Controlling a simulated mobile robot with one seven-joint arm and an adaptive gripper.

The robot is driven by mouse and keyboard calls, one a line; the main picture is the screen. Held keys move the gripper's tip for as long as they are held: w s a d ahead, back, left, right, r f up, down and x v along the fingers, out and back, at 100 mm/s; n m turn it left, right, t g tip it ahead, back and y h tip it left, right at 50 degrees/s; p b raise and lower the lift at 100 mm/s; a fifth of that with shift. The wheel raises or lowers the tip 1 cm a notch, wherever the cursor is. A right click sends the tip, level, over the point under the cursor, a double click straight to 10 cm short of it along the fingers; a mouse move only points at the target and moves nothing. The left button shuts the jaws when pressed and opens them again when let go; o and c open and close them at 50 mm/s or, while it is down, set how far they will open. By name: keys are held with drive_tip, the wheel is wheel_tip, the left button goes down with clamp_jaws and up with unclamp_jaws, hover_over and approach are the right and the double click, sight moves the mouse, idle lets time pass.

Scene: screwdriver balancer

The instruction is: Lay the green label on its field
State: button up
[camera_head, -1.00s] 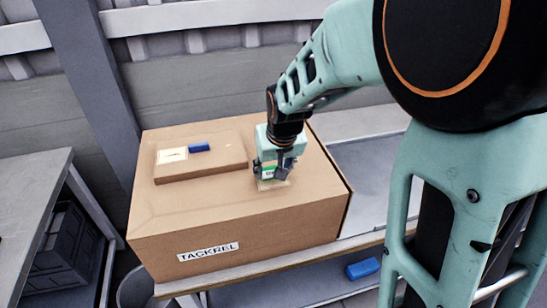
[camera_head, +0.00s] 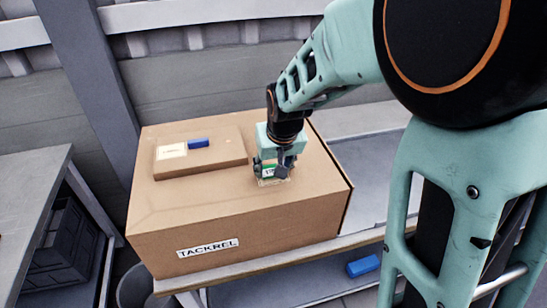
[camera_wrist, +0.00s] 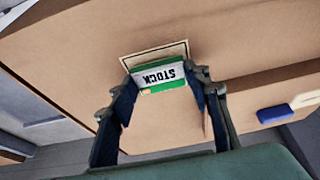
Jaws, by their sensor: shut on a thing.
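In the head view the label (camera_head: 269,171) shows partly between the fingers of my gripper (camera_head: 272,174), low over the large box. The field is a pale rectangle with a dark outline (camera_wrist: 153,51) on the box top. The label overlaps its lower part in the wrist view. I cannot tell whether the label touches the box.
The large cardboard box (camera_head: 230,217) marked TACKREL stands on a bench. A flat smaller box (camera_head: 215,167) lies on it, with a cream label (camera_head: 171,151) and a blue block (camera_head: 199,143). Another blue object (camera_head: 363,267) lies lower right. The front box top is clear.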

drive_tip(key=shift+f, duration=0.2)
drive_tip(key=o, duration=0.9)
drive_tip(key=v, duration=0.7)
drive_tip(key=shift+r, duration=0.3)
drive_tip(key=shift+s, duration=0.15)
